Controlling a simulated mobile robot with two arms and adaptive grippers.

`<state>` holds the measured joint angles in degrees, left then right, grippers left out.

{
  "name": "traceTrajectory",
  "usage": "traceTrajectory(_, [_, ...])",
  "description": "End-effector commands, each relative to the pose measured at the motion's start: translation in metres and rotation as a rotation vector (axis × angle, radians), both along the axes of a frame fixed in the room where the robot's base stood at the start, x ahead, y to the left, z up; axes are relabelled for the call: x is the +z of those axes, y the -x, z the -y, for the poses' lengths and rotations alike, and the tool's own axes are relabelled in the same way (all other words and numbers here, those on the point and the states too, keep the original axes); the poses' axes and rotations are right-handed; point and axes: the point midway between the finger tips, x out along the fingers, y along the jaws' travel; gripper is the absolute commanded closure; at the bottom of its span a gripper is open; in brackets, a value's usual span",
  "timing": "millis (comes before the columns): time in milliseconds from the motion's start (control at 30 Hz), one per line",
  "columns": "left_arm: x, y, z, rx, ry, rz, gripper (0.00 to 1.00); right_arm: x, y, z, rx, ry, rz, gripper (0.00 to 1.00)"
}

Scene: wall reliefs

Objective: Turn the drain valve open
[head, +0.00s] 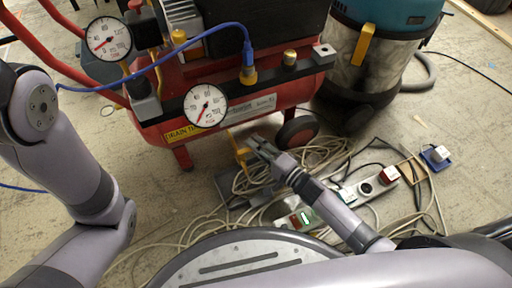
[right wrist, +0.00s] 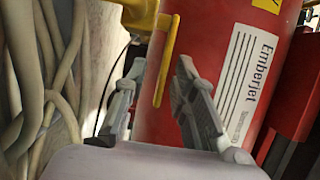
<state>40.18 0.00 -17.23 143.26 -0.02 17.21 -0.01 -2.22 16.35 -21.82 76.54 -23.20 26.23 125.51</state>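The drain valve is a yellow lever (head: 241,152) under the red compressor tank (head: 268,92), left of my right gripper (head: 257,143) in the head view. In the right wrist view the yellow lever (right wrist: 166,62) hangs down in front of the red tank (right wrist: 212,75), between the two finger sides. My right gripper (right wrist: 160,72) is open, its fingers apart with a gap to the lever on both sides. I cannot tell whether either finger touches it. My left arm shows at the left of the head view, but its gripper is outside the frame.
Loose cables (head: 325,152) and a power strip (head: 365,195) lie on the floor around my right forearm. A black wheel (head: 297,132) stands right of the valve. Pressure gauges (head: 205,106) and a blue hose (head: 150,66) are above. A vacuum cleaner (head: 375,50) stands behind right.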

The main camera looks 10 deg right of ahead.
Motion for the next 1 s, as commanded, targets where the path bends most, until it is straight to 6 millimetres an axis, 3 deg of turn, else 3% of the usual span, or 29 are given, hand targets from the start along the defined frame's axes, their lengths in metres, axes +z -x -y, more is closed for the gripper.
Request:
traceTrajectory(167, [0.0003, 0.0, 0.0001, 0.0, 0.0, 0.0, 1.0, 0.0005, 0.0, -0.0002, 0.0, 0.0, 0.0, 0.75])
traceTrajectory(567, [0.0003, -0.0001, 0.0001, 0.0, 0.0, 0.0, 1.0, 0.0001, 0.0003, -0.0001, 0.0, -0.001, -0.001, 1.0])
traceTrajectory(1000, [0.0003, -0.0005, 0.0, 0.0, 0.0, -0.001, 1.0, -0.0003, 0.0004, 0.0001, 0.0, 0.001, -0.001, 1.0])
